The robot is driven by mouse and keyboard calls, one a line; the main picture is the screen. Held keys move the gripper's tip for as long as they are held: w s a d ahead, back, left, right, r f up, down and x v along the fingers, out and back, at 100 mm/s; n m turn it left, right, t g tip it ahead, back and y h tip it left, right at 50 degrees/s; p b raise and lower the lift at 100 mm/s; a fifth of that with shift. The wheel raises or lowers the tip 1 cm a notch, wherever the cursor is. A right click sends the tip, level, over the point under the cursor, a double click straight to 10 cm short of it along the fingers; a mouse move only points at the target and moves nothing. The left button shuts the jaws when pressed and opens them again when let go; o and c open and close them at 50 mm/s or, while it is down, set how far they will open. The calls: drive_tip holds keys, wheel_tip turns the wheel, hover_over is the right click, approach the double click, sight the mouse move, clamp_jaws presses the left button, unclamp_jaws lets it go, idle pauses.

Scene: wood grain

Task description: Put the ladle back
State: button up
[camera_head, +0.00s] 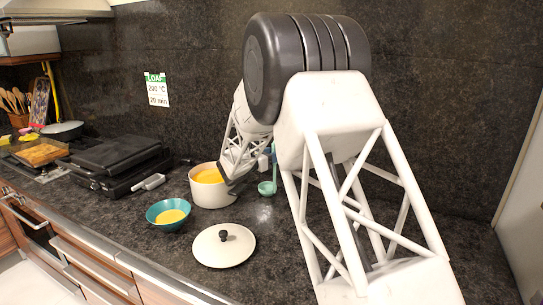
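A green ladle (267,188) is upright to the right of the pot, its bowl low near the counter and its handle rising behind my arm. Part of the handle is hidden, and I cannot tell what supports it. A white pot (212,194) with yellow-orange soup stands on the counter. My gripper (228,180) is low at the pot's right rim, to the left of the ladle bowl. Its fingers are small, dark and partly hidden, so I cannot tell whether they are open or shut.
A teal bowl (168,214) with yellow soup stands left of the pot. A white lid (223,245) with a black knob lies in front. A black grill (117,160) is farther left. The dark counter is clear between lid and my arm.

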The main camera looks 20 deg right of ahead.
drive_tip(key=shift+r, duration=0.15)
drive_tip(key=v, duration=1.2)
idle(0.3)
idle(0.5)
drive_tip(key=s+d+r+m+g+y, duration=0.25)
drive_tip(key=s+m, duration=0.25)
drive_tip(key=s, duration=0.8)
drive_tip(key=s+d+r+m+g+y, duration=0.2)
drive_tip(key=s+r+m+g+y, duration=0.3)
drive_tip(key=s, duration=0.7)
drive_tip(key=s+a+f+m+t+y, duration=0.1)
drive_tip(key=s+a+m+y, duration=0.2)
drive_tip(key=s, duration=0.6)
drive_tip(key=s+a+f+m+t+y, duration=0.1)
drive_tip(key=s+a+m+y, duration=0.2)
drive_tip(key=s, duration=0.7)
drive_tip(key=s+a+f+m+t+y, duration=0.1)
drive_tip(key=s+a+f+m+y, duration=0.1)
drive_tip(key=s+m, duration=0.4)
drive_tip(key=s+a+y, duration=0.1)
drive_tip(key=s, duration=0.2)
drive_tip(key=shift+s+a+m, duration=0.25)
drive_tip(key=shift+s+m, duration=0.15)
